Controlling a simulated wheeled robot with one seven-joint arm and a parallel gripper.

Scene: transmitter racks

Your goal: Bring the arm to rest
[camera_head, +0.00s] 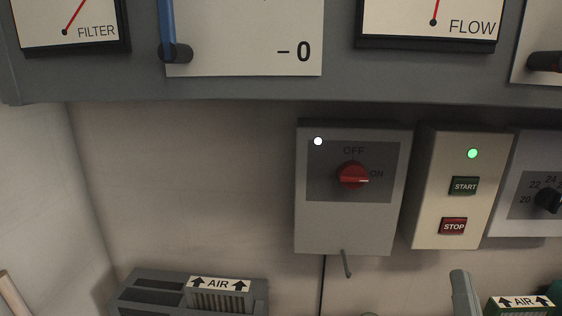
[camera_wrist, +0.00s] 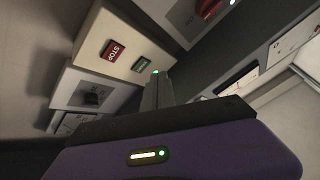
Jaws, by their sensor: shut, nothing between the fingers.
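My gripper (camera_wrist: 157,92) shows in the wrist view with its grey fingers together and nothing between them. The fingers stand in front of the START/STOP box, near its green light, and look apart from the buttons; the exact gap cannot be told. The wrist view is turned. My purple wrist housing (camera_wrist: 215,150) fills its lower part. In the head view, a grey upright shape (camera_head: 464,292) at the lower edge, below the START/STOP box, may be my fingers; I cannot tell for sure.
The switch box (camera_head: 350,230) has its red knob (camera_head: 353,175) pointing to ON and a white lamp lit. The START/STOP box (camera_head: 430,190) has a lit green lamp. A dial box (camera_head: 525,210) stands right. A gauge panel (camera_head: 230,90) overhangs above. AIR units (camera_head: 150,295) sit below.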

